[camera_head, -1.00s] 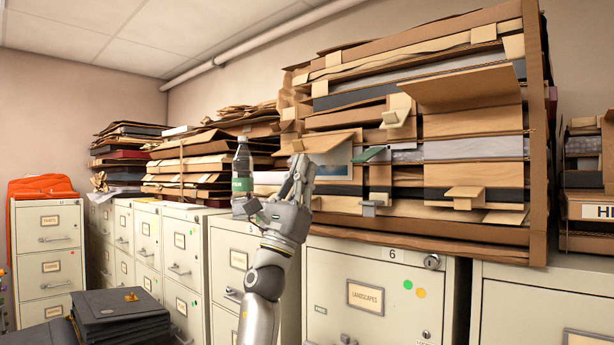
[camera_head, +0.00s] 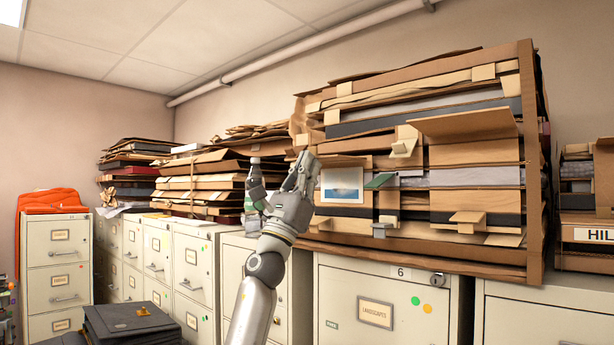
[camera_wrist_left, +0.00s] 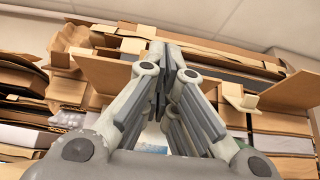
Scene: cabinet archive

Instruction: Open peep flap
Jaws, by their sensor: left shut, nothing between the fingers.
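A large stack of cardboard folders and boxes stands on the cabinet labelled 6. Near its left end, a small brown flap (camera_head: 346,160) stands raised above a white-bordered picture with a blue band (camera_head: 342,187). The picture is uncovered in the head view. My left gripper (camera_head: 303,165) is upright with its fingers together and empty, just left of the picture. In the left wrist view my gripper (camera_wrist_left: 168,62) points at the stack and hides most of the picture. I cannot tell whether a finger touches the flap. My right gripper is out of view.
A larger brown flap (camera_head: 464,125) juts out to the right. A green tab (camera_head: 380,181) and a grey tab (camera_head: 381,229) protrude near the picture. A bottle (camera_head: 255,177) stands close to my left gripper's left side. Filing cabinets (camera_head: 376,306) run below.

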